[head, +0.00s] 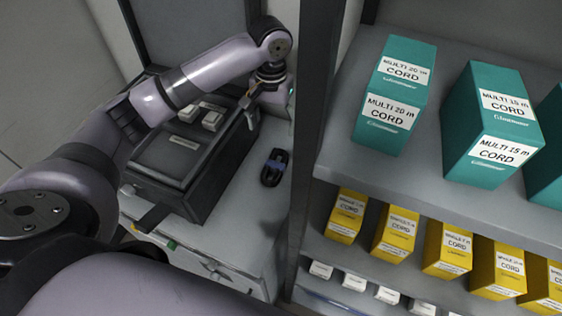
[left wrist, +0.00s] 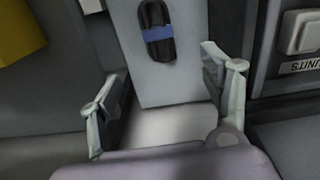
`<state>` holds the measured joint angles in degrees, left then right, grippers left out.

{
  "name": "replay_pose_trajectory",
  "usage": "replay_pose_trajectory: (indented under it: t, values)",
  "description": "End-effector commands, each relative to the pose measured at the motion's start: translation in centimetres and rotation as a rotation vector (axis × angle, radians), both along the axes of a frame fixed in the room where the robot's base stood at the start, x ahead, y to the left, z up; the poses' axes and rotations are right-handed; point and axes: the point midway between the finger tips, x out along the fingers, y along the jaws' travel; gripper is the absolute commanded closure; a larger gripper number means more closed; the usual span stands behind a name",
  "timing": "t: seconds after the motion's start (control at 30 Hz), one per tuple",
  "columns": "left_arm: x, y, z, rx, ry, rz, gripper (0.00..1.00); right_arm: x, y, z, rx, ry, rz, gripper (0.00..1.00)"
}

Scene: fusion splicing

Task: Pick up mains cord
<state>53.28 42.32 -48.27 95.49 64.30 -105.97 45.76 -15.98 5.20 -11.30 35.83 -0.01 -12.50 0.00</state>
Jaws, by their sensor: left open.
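The mains cord appears to be a black coiled bundle (head: 273,168) with a blue band. It lies on the light grey worktop (head: 232,205), beside the dark case. In the left wrist view the black cord (left wrist: 157,32) shows at the top, beyond the fingertips. My left gripper (head: 264,98) is above the right back edge of the case, apart from the cord. In the left wrist view its two fingers (left wrist: 165,95) are spread wide with nothing between them. My right gripper is not in view.
A dark case (head: 205,185) with white blocks on top stands left of the cord. A dark upright post (head: 309,120) rises on the right. Beyond it, shelves hold teal cord boxes (head: 394,95) and yellow cord boxes (head: 396,235). Worktop around the cord is clear.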

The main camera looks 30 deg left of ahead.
Motion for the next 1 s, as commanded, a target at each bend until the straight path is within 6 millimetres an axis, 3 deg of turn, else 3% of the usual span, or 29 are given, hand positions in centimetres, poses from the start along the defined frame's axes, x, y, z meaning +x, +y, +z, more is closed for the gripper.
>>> replay_pose_trajectory:
  t: [0.2,0.3,0.5,0.67,1.0]
  values:
    - [-0.2,0.0,-4.8,0.001,0.005,0.000,0.28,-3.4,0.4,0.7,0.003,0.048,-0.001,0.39]
    - [-0.2,0.0,-6.9,0.001,0.004,0.000,0.28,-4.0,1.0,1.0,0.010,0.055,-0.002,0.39]
    - [-0.1,0.0,-9.7,0.000,0.001,-0.001,0.28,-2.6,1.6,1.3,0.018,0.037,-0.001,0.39]
    - [-0.1,-0.1,-10.5,0.000,0.001,-0.001,0.28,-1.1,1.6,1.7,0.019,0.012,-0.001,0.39]
    - [-0.1,-0.6,-15.0,0.000,0.000,-0.001,0.28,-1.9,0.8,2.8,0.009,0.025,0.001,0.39]
